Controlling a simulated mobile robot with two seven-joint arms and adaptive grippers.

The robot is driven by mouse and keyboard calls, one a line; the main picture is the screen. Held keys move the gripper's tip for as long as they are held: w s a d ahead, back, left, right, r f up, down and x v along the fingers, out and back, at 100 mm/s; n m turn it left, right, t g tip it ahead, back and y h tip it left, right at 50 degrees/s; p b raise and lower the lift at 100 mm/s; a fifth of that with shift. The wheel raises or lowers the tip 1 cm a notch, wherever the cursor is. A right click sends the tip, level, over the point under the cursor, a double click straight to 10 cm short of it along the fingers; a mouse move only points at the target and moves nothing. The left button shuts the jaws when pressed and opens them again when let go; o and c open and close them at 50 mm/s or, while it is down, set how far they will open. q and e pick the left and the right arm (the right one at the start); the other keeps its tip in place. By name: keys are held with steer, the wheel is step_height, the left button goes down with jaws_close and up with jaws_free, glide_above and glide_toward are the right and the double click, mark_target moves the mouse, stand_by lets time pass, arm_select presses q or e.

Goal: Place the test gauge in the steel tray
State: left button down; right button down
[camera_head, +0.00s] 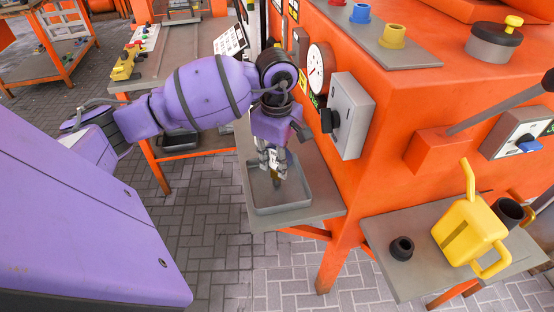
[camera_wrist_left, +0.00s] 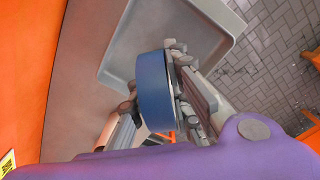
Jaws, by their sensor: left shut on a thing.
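The steel tray (camera_head: 283,209) is a shallow grey tray on a grey shelf at the front of the orange machine. It also shows in the wrist view (camera_wrist_left: 120,62), beyond the gripper. My left gripper (camera_head: 274,168) points down over the tray and is shut on the test gauge. In the wrist view the gauge (camera_wrist_left: 153,103) is a round blue-sided disc between the fingers (camera_wrist_left: 158,108). Its face is turned away. In the head view the fingers mostly hide it, and a small brass-coloured part (camera_head: 276,182) shows below them. I cannot tell whether it touches the tray floor. My right gripper is out of view.
A grey switch box (camera_head: 351,115) and a dial (camera_head: 319,67) sit on the machine's wall close to my left wrist. A shelf at right holds a yellow can (camera_head: 468,232) and a dark ring (camera_head: 401,249). The visible tray floor looks otherwise empty.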

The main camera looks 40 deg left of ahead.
arm_select(q)
steer(key=shift+f, duration=0.15)
steer(key=c, duration=1.6)
jaws_free()
steer(key=shift+c, duration=0.2)
steer(key=shift+r, duration=0.3)
step_height(320, 180, up, 11)
steer(key=shift+f, duration=0.2)
steer(key=shift+r, duration=0.55)
steer(key=shift+s, duration=0.1)
